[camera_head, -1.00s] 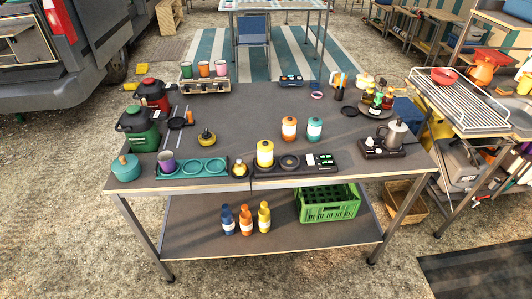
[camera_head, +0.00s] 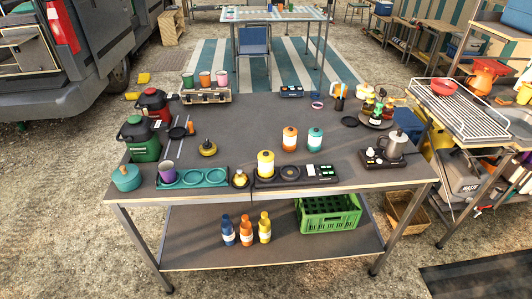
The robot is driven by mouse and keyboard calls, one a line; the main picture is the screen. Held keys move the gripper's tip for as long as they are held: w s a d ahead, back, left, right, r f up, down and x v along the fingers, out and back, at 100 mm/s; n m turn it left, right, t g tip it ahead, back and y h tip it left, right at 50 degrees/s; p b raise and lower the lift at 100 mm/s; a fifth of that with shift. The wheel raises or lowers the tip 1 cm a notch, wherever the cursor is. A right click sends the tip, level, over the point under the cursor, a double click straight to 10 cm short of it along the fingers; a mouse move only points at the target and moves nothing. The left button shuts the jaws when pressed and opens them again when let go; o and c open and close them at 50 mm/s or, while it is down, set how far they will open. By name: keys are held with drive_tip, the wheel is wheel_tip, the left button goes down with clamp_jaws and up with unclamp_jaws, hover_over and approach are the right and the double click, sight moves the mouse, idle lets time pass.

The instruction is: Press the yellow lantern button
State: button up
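A yellow lantern-like canister (camera_head: 265,164) with a pale band stands upright at the left end of a dark tray near the table's front edge. The same tray holds a dark round piece (camera_head: 290,173) in the middle. A small panel (camera_head: 320,171) with pale and dark marks is at its right end; its markings are too small to read. I cannot tell which mark or part is the yellow lantern button. Similar orange (camera_head: 290,138) and teal (camera_head: 315,139) canisters stand upright behind the tray. My gripper is not in view.
The dark table (camera_head: 240,120) has free room in its middle and back. A small yellow-topped item (camera_head: 240,178) and a teal-ringed tray (camera_head: 192,178) lie left of the dark tray. A metal pot (camera_head: 394,143) stands at right. Bottles and a green crate (camera_head: 330,212) sit below.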

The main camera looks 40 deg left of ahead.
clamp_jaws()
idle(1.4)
